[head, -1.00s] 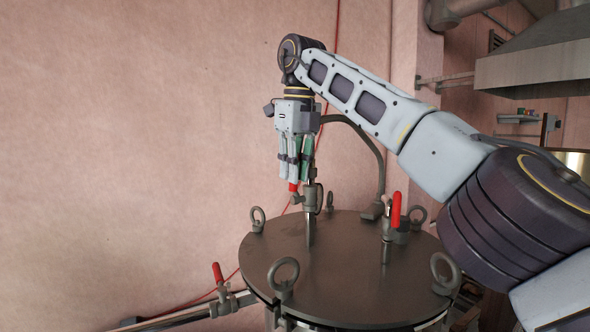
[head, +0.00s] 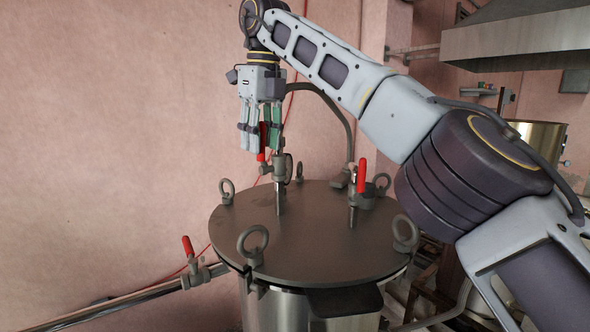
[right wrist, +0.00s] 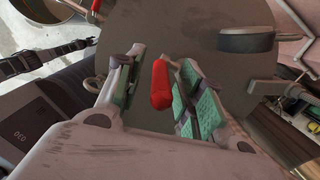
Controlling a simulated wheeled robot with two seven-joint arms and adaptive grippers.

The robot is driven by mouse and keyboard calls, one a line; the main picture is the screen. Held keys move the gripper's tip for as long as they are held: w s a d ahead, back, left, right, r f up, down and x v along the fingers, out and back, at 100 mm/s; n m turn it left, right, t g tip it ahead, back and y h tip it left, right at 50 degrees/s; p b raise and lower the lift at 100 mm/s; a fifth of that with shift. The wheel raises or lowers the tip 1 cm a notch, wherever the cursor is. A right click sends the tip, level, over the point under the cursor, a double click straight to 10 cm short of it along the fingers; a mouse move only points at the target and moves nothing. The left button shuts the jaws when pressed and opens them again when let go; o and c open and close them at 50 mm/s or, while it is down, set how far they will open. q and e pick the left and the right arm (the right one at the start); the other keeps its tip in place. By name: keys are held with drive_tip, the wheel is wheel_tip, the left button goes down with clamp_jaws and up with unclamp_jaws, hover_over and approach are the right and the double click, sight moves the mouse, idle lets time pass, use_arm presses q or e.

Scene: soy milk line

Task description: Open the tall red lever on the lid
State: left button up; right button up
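The tall red lever (head: 262,143) stands upright on a valve on a thin pipe at the back left of the round metal lid (head: 325,235). My right gripper (head: 261,146) points down around it from above. In the right wrist view the red handle (right wrist: 161,85) lies between the two fingers (right wrist: 158,92), with a gap showing on both sides. The fingers are open, and the handle looks unclamped. The fingers partly hide the lever in the head view. My left gripper is not in view.
A second, shorter red-handled valve (head: 361,177) stands on the lid's right. Ring bolts (head: 253,246) stand around the lid's rim. Another red-handled valve (head: 187,246) sits on a pipe at lower left. A bent pipe (head: 340,115) rises behind the lid.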

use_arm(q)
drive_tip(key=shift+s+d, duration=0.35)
use_arm(e)
drive_tip(key=shift+s+d+f+t+y, duration=0.2)
drive_tip(key=shift+s+d+t+y, duration=0.25)
drive_tip(key=shift+t, duration=0.2)
drive_tip(key=shift+s+d+f+t+y, duration=0.15)
drive_tip(key=shift+s+d+t+y, duration=0.15)
drive_tip(key=shift+s+t+y, duration=0.25)
idle(0.4)
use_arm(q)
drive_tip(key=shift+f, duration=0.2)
use_arm(e)
drive_tip(key=shift+s+d+f+t+y, duration=0.25)
drive_tip(key=shift+t+y, duration=0.1)
drive_tip(key=shift+t, duration=0.25)
drive_tip(key=shift+s+d+f+t+y, duration=0.15)
drive_tip(key=shift+s+f+t+y, duration=0.15)
drive_tip(key=shift+t, duration=0.3)
